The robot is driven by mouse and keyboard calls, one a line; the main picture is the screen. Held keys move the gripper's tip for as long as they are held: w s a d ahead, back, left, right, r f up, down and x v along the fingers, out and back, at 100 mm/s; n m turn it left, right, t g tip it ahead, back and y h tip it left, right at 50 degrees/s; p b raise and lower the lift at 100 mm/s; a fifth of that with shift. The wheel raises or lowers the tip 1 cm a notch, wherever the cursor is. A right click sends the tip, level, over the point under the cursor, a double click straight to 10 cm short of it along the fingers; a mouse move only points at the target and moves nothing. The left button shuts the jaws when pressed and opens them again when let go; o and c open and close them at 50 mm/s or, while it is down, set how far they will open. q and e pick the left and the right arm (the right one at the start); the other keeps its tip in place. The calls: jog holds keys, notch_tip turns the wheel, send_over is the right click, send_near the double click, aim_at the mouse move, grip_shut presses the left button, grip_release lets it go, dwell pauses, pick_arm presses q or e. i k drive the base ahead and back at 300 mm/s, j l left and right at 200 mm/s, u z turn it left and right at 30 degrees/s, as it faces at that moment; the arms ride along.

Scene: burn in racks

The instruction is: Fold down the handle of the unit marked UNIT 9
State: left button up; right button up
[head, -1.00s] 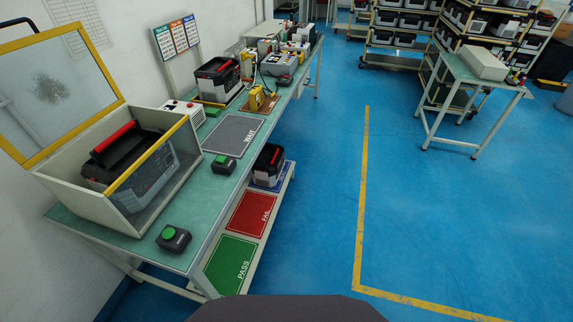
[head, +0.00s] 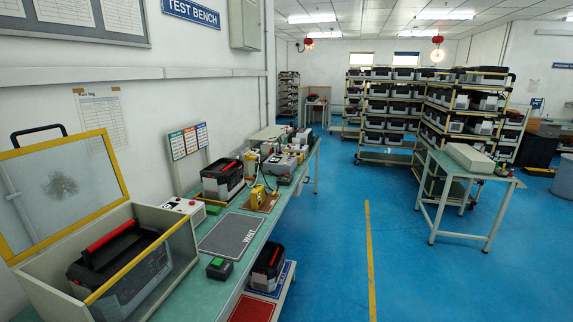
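A black and grey unit with a red-gripped handle (head: 112,236) sits in the open test box (head: 172,222) at the near left of the bench. A second unit with a red grip (head: 222,181) stands further back on the bench. A third unit (head: 267,266) with a red grip stands on the lower shelf. More dark units (head: 390,106) fill the racks at the back. No marking UNIT 9 is readable on any of them. Whether each handle is up or folded is hard to tell at this size. Neither of my grippers is in view.
The test box's framed lid (head: 62,187) stands open. The green bench (head: 187,288) holds a grey WAIT mat (head: 230,235), a green button box (head: 219,268) and several instruments. A side table (head: 466,180) stands at the right. The blue floor (head: 335,235) between is clear.

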aim_at(88, 251)
jog(key=u, duration=1.3)
